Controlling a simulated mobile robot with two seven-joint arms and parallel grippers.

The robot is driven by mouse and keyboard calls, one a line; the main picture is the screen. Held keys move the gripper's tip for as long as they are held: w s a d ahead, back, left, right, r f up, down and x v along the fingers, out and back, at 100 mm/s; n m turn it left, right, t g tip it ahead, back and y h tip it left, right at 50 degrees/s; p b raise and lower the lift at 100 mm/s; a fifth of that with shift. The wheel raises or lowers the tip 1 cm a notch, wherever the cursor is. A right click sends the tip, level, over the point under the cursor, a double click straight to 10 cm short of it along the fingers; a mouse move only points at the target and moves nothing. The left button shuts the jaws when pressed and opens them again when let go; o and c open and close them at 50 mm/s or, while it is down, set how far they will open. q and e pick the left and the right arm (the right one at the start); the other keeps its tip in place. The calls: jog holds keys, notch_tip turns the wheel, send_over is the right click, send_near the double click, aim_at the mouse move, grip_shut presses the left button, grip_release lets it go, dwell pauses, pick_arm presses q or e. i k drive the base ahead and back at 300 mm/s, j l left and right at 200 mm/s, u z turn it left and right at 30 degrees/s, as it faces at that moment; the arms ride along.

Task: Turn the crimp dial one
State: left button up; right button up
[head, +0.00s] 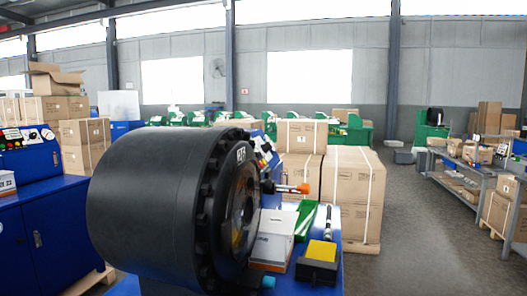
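A blue crimper with a large black cylindrical head (160,205) stands close in front, its round opening facing right. Part of a sloped blue control panel (264,150) with small knobs and gauges shows just behind the head. Another control panel (28,138) with coloured buttons and a gauge is on a blue machine at the left. I cannot tell which small knob is the crimp dial. Neither of my grippers shows in the head view.
An orange-tipped handle (303,188), a white box (274,238), a yellow-and-black block (320,256) and a green case (306,219) are beside the head. Cartons (354,188) stand behind. Grey floor (420,235) is clear toward the workbench (490,165) at right.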

aim_at(267, 147)
jog(key=k+u, duration=0.2)
jog(key=k, duration=0.45)
jog(key=u, duration=1.2)
jog(key=l, duration=1)
jog(key=k+l, duration=0.1)
jog(key=l, duration=0.85)
jog(key=l+u, duration=0.1)
jog(key=l, duration=0.9)
jog(key=k+l, duration=0.1)
jog(key=l, duration=0.85)
